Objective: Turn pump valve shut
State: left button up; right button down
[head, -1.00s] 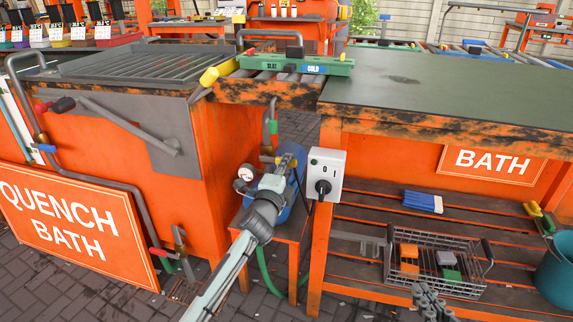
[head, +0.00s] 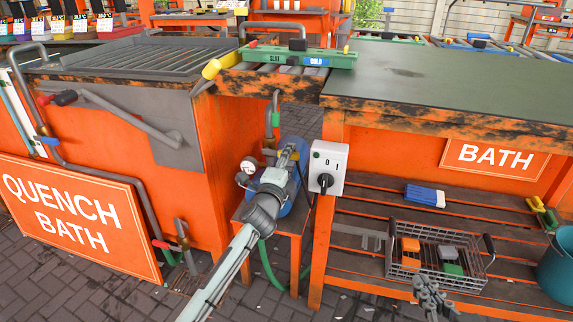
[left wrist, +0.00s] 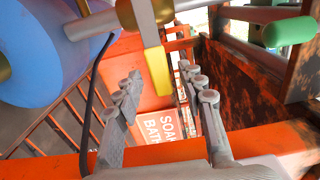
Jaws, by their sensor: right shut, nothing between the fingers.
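The blue pump (head: 297,200) stands on a small orange stand between the quench bath and the bench. It also shows at upper left in the left wrist view (left wrist: 45,50). A lever with a yellow end (left wrist: 157,70) hangs from the pump's pipework in the left wrist view, its tip in the gap between my finger lines; I cannot tell if it touches them. My left gripper (head: 288,152) is over the pump, hiding part of it. Its fingers are apart (left wrist: 162,90), with nothing gripped. My right gripper (head: 430,287) is shut and empty at the bottom, before the lower shelf.
A pressure gauge (head: 248,165) sits left of the pump. A pipe with a green handle (head: 276,118) rises behind it. A switch box (head: 329,168) is on the bench leg, close right of my left gripper. A wire basket (head: 405,268) and blue bucket (head: 556,275) are right.

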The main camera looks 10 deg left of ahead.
pick_arm(q)
jog(key=s, duration=1.1)
jog(key=shift+s+a, duration=0.2)
jog(key=shift+s, duration=0.2)
jog(key=shift+s+f, duration=0.1)
